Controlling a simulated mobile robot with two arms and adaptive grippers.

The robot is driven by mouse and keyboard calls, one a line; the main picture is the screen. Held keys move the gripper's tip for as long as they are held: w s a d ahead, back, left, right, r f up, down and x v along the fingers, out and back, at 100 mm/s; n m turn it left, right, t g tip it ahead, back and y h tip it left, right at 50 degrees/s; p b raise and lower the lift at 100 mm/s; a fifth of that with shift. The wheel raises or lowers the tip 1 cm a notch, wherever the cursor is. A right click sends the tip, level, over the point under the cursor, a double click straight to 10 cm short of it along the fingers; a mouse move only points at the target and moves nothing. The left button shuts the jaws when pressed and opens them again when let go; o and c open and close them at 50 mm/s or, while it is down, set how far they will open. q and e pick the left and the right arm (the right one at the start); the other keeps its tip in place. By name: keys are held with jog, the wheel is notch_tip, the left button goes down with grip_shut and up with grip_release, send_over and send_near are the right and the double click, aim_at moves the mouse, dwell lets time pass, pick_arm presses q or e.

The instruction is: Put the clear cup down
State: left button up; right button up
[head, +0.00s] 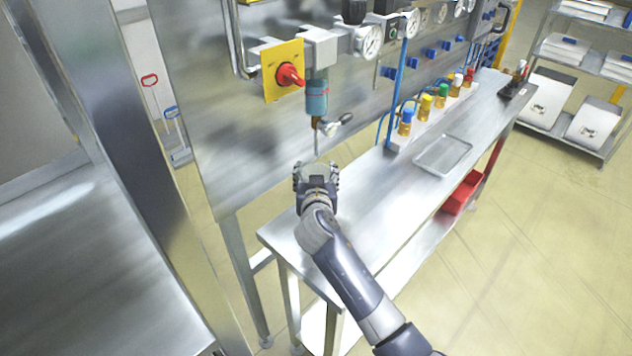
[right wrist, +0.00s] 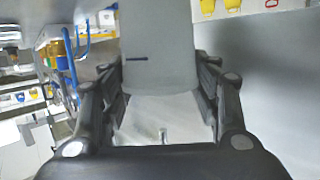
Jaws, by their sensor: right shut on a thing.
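My right gripper (head: 316,176) is over the near left end of the steel bench, below the hanging filter unit with a blue bowl and its thin outlet tube. It is shut on the clear cup (head: 319,169), of which only a pale part shows between the fingers. In the right wrist view the cup (right wrist: 160,45) is a pale, see-through body with a short dark line, between the two black fingers. I cannot tell whether its base touches the bench. My left gripper is not in view.
The steel bench (head: 365,215) has clear room right of the gripper. A shallow metal tray (head: 443,154) and a row of bottles with coloured caps (head: 426,104) stand farther along. The filter unit (head: 317,95) and red knob (head: 289,75) are on the panel behind.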

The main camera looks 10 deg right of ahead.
notch_tip(320, 180, down, 3)
jog(key=shift+s+f+p, duration=0.1)
jog(key=shift+p, duration=0.2)
jog(key=shift+f, duration=0.15)
jog(key=o, duration=0.8)
jog(key=shift+c, duration=0.2)
jog(key=shift+s, duration=0.15)
jog(key=b+v, duration=0.2)
jog(key=v, duration=0.9)
jog(key=shift+s+r, duration=0.3)
